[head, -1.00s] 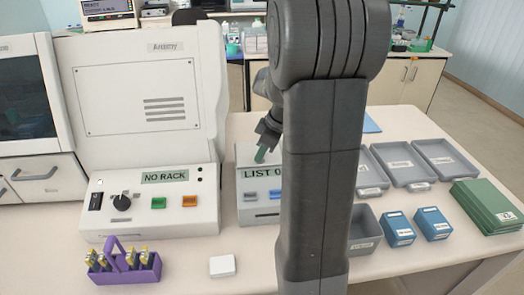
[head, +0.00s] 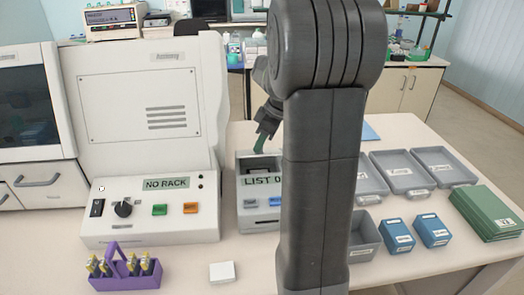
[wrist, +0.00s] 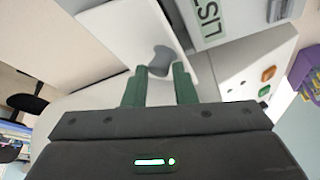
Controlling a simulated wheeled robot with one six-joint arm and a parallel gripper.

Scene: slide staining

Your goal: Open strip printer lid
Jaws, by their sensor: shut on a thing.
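The strip printer (head: 246,205) is a grey box with a "LIST 0" display, left of my arm in the head view. Its top shows a dark recess behind the display. In the wrist view a pale lid panel (wrist: 110,32) carries a grey knob (wrist: 160,60), beside the printer's display face (wrist: 210,18). My gripper (head: 260,146) is at the printer's top rear. Its green fingers (wrist: 158,80) are shut on the knob. My arm hides the printer's right side in the head view.
A large white machine with a "NO RACK" panel (head: 150,212) stands left of the printer. A purple rack (head: 126,271) and a white block (head: 222,272) lie in front. Grey trays (head: 402,171), blue boxes (head: 432,230) and green folders (head: 485,212) are at right.

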